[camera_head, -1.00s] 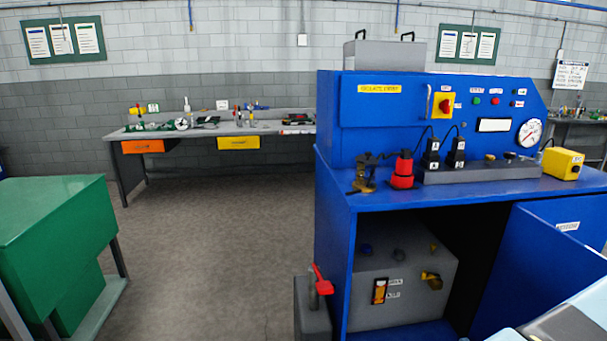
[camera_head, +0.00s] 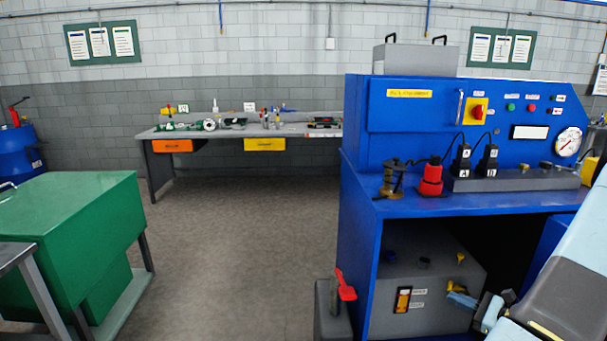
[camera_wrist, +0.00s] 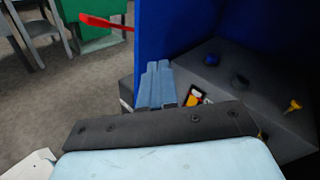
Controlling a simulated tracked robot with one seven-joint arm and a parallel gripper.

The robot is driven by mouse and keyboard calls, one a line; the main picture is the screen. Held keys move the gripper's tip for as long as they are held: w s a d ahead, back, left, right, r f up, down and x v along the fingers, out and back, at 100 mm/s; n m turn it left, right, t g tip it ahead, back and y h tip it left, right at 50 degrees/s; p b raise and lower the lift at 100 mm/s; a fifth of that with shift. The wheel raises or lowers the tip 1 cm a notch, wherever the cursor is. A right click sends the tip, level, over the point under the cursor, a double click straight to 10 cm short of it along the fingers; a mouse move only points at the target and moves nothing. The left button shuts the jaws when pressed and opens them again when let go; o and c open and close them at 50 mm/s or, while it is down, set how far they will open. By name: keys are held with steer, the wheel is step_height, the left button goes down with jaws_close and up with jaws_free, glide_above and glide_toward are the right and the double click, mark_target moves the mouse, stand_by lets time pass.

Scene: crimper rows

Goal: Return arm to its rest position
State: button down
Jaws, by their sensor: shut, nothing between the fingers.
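My gripper (camera_head: 460,298) shows at the lower right of the head view, in front of the open lower bay of the blue test bench (camera_head: 359,268). Its pale blue fingers are shut together with nothing between them. The wrist view also shows the fingers (camera_wrist: 158,68) side by side. Beyond them are the bench's blue side and the grey tank (camera_head: 428,322) in the bay. In the head view the fingers overlap the right part of the tank's front; I cannot tell whether they touch it. My arm comes in from the lower right and hides part of the bench.
A red lever (camera_head: 346,288) stands on a grey box (camera_head: 329,322) beside the bench's left corner. It also shows in the wrist view (camera_wrist: 103,22). A green cabinet (camera_head: 75,215) stands at left. Open floor (camera_head: 240,250) lies between, with a workbench (camera_head: 300,130) behind.

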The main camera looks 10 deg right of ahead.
steer(key=s+a+r+n+g, duration=0.1)
steer(key=a+r+n+g, duration=1.2)
steer(key=a+r, duration=0.65)
steer(key=s+a+r+n+t+h, duration=0.2)
steer(key=s+a+r+n+h, duration=0.2)
steer(key=s+r+n, duration=0.2)
steer(key=s+a+r+n+t+h, duration=0.2)
steer(key=s+a+r+n+h, duration=0.2)
steer(key=r, duration=0.5)
steer(key=s+n+h, duration=0.1)
steer(key=s+n, duration=0.1)
steer(key=shift+s+a+r+t+h, duration=0.3)
steer(key=shift+s+a+r, duration=0.1)
steer(key=shift+d, duration=0.1)
